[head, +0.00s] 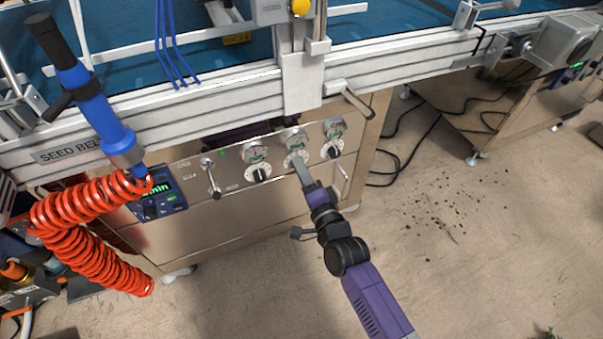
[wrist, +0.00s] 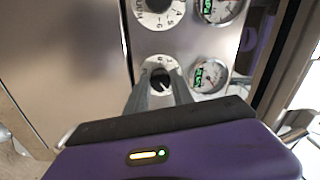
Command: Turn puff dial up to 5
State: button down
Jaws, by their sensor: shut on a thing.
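A steel front panel (head: 232,168) carries three black-and-white dials in a row, each with a round gauge above it. My gripper (head: 297,160) reaches the middle dial from the front, and the gripper hides most of that dial in the head view. In the wrist view, my gripper's two grey fingers (wrist: 160,88) are shut on the black knob of the middle dial (wrist: 160,66). Part of its white scale shows, but the number it points to is too small to read. No label reading "puff" is legible.
The left dial (head: 258,176) and right dial (head: 332,151) are close on either side. A lever (head: 212,180) and a blue display unit (head: 160,196) are further left, near a coiled red hose (head: 75,208). A handle (head: 357,103) juts out above. Floor in front is clear.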

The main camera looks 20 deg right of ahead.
jog(key=shift+m, duration=0.6)
jog(key=c, duration=1.1)
grip_release()
jog(key=s+p, duration=0.1)
jog(key=s, duration=0.7)
jog(key=shift+p, duration=0.35)
jog(key=shift+w, duration=0.1)
